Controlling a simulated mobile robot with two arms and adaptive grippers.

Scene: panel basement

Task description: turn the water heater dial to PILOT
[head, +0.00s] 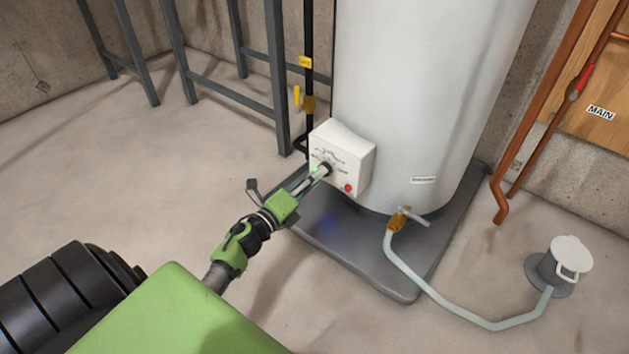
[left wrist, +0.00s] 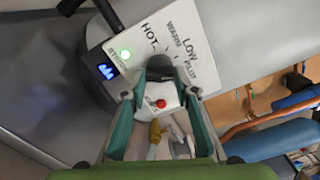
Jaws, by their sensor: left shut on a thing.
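The white control box (head: 343,157) is on the lower front of the water heater (head: 415,90). Its dark dial (left wrist: 160,67) is ringed by the printed words HOT, WARM, LOW and PILOT in the left wrist view. My left gripper (head: 321,172) reaches the box from the lower left and is shut on the dial, a finger on each side in the left wrist view (left wrist: 160,88). The fingers partly hide the dial, and I cannot tell which word it points to. A red button (head: 348,188) is beside the dial. My right gripper is out of view.
The heater stands on a dark base (head: 355,265). A brass drain valve (head: 399,219) with a pale hose (head: 440,298) leads to a floor drain (head: 560,268). A gas pipe with a yellow-handled valve (head: 308,104) stands left of the heater.

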